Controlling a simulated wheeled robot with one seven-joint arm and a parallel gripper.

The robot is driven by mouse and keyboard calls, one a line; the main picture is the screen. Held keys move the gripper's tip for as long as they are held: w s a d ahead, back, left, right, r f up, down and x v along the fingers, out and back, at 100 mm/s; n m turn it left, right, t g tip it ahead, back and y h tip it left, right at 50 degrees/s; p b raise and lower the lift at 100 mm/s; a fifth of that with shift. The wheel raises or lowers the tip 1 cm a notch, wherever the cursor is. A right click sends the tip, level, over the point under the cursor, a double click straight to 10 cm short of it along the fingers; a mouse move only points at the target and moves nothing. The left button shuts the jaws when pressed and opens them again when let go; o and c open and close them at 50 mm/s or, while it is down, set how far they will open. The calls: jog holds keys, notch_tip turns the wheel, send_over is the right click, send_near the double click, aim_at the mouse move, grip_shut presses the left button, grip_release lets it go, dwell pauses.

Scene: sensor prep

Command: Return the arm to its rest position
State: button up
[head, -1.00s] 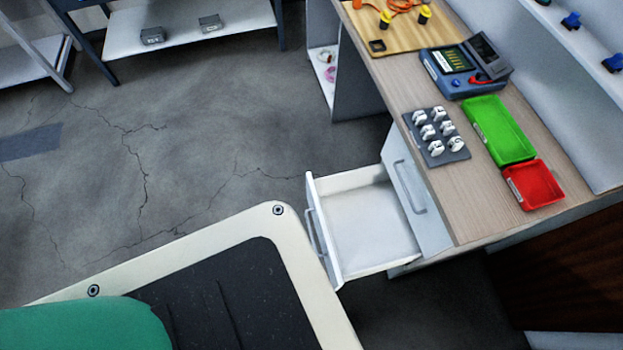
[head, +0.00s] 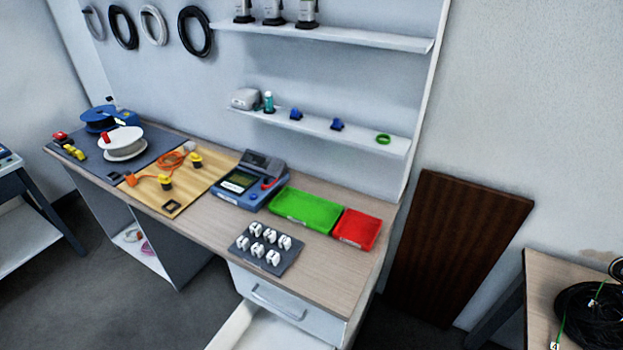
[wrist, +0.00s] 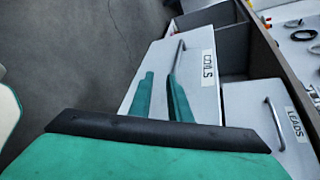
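My gripper (wrist: 160,77) shows in the wrist view as two teal fingers with a gap between them. It is open, with nothing between the fingers. Behind the fingers is a white front labelled COILS (wrist: 190,72) with a bar handle; I cannot tell whether the fingertips touch it. To the right is another white front labelled LEADS (wrist: 255,105), also with a bar handle. Neither my arm nor my gripper shows in the head view now.
A workbench (head: 330,280) carries a green tray (head: 305,208), a red tray (head: 357,229), a dark block with white clips (head: 240,244) and a blue instrument (head: 240,182). An open drawer (head: 270,333) juts out below. A brown panel (head: 455,245) leans on the wall.

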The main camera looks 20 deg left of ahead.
jog(key=d+r+n+t+h, duration=0.1)
jog(key=d+r+n+h, duration=0.2)
jog(key=d+r+h, duration=0.35)
jog(key=d+r+n+t+h, duration=0.1)
jog(key=d+r+n+h, duration=0.2)
jog(key=d, duration=0.6)
jog(key=w+d+r+n+t+h, duration=0.1)
jog(key=w+d+r+n+t, duration=0.1)
jog(key=r, duration=1.1)
jog(key=w+d+r+n+t+h, duration=0.1)
jog(key=w+d+r+n+t, duration=0.1)
jog(key=r, duration=1.2)
jog(key=n+t, duration=0.1)
jog(key=t, duration=0.1)
jog(key=shift+w+r+t, duration=0.15)
jog(key=shift+w+t, duration=0.25)
jog(key=shift+w+d+h, duration=0.1)
jog(key=shift+h, duration=0.15)
